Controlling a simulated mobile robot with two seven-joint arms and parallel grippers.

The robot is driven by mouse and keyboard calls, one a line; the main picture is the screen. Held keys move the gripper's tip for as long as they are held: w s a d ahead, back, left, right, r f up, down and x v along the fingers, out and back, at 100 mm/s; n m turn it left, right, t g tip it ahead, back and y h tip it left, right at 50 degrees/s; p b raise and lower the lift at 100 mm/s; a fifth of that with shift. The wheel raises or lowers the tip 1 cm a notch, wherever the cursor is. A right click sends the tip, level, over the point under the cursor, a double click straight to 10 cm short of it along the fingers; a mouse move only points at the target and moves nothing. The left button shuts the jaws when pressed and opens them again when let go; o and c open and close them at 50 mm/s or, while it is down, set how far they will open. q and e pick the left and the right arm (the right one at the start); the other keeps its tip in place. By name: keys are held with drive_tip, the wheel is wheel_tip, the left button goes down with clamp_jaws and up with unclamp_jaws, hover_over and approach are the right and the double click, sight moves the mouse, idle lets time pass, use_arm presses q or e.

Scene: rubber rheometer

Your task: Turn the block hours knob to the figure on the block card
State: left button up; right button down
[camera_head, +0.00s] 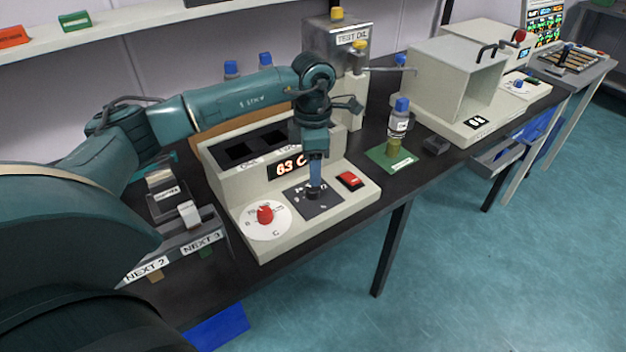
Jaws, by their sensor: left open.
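The block heater (228,172) is a pale box on the dark bench, with two dark wells and a lit red display that seems to read 83 C. A dark knob (313,193) sits on a black square plate with white marks on its front deck. My left gripper (314,186) points straight down over this knob, open, its fingertips at or just above it; I cannot tell whether they touch. It hides part of the knob and the marks. A red knob (265,213) on a round white dial is left of the plate. I cannot make out a figure on any block card.
A red switch (350,180) is right of the plate. A blue-capped bottle (398,122) stands on a green mat (380,160). A rack labelled NEXT 2 and NEXT 3 (190,241) is at left. The TEST OIL tank (322,45) stands behind.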

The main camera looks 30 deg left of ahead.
use_arm(q)
wheel_tip(320, 180, up, 7)
idle(0.3)
idle(0.5)
